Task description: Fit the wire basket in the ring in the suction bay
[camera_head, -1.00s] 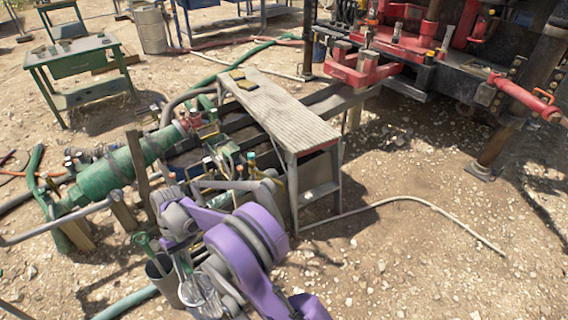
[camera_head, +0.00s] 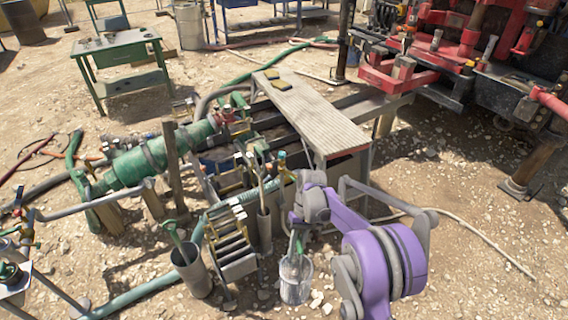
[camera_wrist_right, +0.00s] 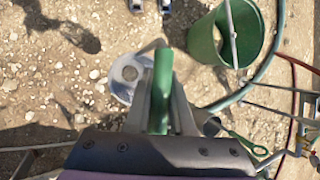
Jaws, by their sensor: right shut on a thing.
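My right gripper (camera_head: 297,238) is shut on the green handle of the wire basket, at the front of the head view. The pale grey, see-through basket (camera_head: 295,281) hangs upright below it, over or close to the gravel; I cannot tell whether it touches. In the right wrist view the green handle (camera_wrist_right: 160,92) stands between the fingers, with part of the basket (camera_wrist_right: 121,92) behind them. I cannot make out the ring. The tank (camera_head: 345,172) lies behind the gripper, its inside partly hidden by tools and a plank walkway (camera_head: 312,112). My left gripper is out of view.
A grey tube with a green-handled tool (camera_head: 191,272) and a stepped metal rack (camera_head: 232,245) stand left of the basket. A green pump body (camera_head: 135,168) lies further left. A green bucket (camera_wrist_right: 205,42) shows in the wrist view. Open gravel (camera_head: 460,275) lies right.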

